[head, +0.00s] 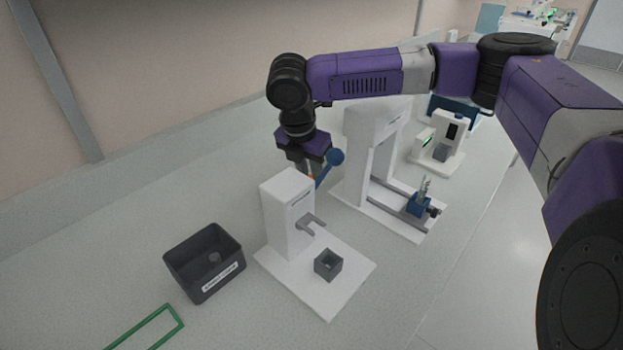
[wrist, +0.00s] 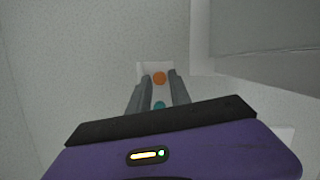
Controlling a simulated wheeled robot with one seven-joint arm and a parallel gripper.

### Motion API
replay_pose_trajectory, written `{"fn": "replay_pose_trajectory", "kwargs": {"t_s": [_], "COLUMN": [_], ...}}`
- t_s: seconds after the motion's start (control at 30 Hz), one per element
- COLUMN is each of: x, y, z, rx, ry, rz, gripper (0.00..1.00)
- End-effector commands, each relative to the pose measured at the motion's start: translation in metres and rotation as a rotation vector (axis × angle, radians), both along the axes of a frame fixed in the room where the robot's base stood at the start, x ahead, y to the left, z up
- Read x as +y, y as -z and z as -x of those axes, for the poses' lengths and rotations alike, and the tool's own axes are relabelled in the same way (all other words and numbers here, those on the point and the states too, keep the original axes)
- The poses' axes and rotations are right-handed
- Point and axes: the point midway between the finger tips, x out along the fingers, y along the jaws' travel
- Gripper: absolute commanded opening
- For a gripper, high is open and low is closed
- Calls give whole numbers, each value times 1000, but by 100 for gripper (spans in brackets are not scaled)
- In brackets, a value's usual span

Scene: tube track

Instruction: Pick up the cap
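In the wrist view, a round orange cap-like disc (wrist: 159,78) and a similar teal disc (wrist: 158,105) sit on a narrow white holder (wrist: 149,69). I cannot tell which one the task means. My gripper (wrist: 159,82) is open, its two grey fingers on either side of the discs. The orange disc is near the fingertips with small gaps on both sides. The teal disc is farther back, partly hidden by my gripper body. In the head view, my gripper (head: 310,174) points down behind the white capping stand, which hides its tips; a bit of orange shows there.
A white stand (head: 287,200) with a grey square holder (head: 328,265) is in front. A dark labelled bin (head: 205,280) and green frame (head: 165,308) are at left.

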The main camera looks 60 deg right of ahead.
Motion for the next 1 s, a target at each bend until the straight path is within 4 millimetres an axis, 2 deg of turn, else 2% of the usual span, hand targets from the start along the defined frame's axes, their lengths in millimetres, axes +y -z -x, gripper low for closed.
{"fn": "replay_pose_trajectory", "kwargs": {"t_s": [0.27, 0.3, 0.4, 0.43, 0.83, 1.0], "x": [-1, -1, -1, -1, -1, -2], "y": [5, 5, 5, 5, 4, -5], "z": [0, 0, 0, 0, 0, -1], "rx": [-1, -1, -1, -1, -1, -2], "ry": [0, 0, 0, 0, 0, 0], "rz": [0, 0, 0, 0, 0, 1], "gripper": [24, 22, 3, 0, 0, 0]}}
